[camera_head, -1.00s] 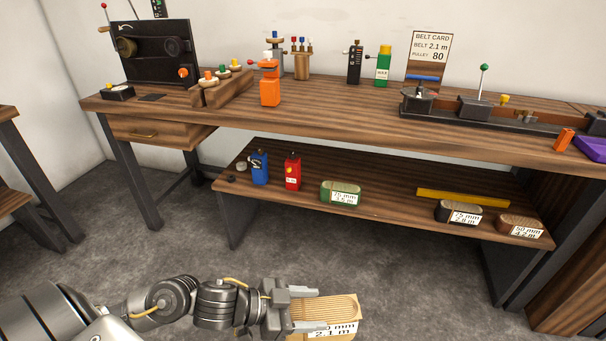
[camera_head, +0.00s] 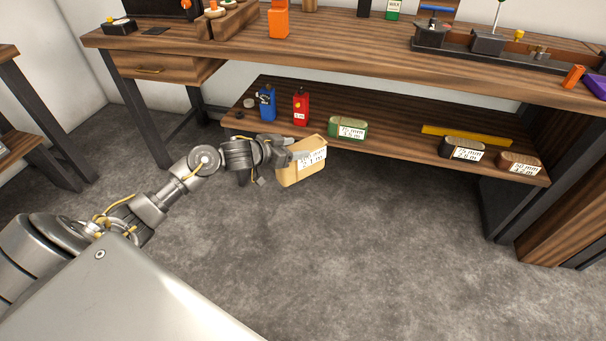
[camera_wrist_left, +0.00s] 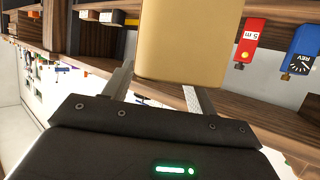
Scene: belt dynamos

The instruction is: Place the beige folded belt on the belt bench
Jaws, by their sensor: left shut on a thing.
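The beige folded belt (camera_head: 303,168) with a white label is in my left gripper (camera_head: 296,153), in front of the lower shelf's front edge and above the floor. The gripper is shut on it. In the left wrist view the beige belt (camera_wrist_left: 188,38) fills the top middle between the two fingers (camera_wrist_left: 160,88). The belt bench (camera_head: 340,48) is the long wooden bench, with its top higher than the held belt. My right gripper is not in view.
The lower shelf (camera_head: 390,145) holds a blue bottle (camera_head: 267,104), a red bottle (camera_head: 301,106), a green belt (camera_head: 347,127), a black belt (camera_head: 461,148), a brown belt (camera_head: 518,162) and a yellow bar (camera_head: 467,135). An orange bottle (camera_head: 279,20) stands on the bench top. Its middle front is clear.

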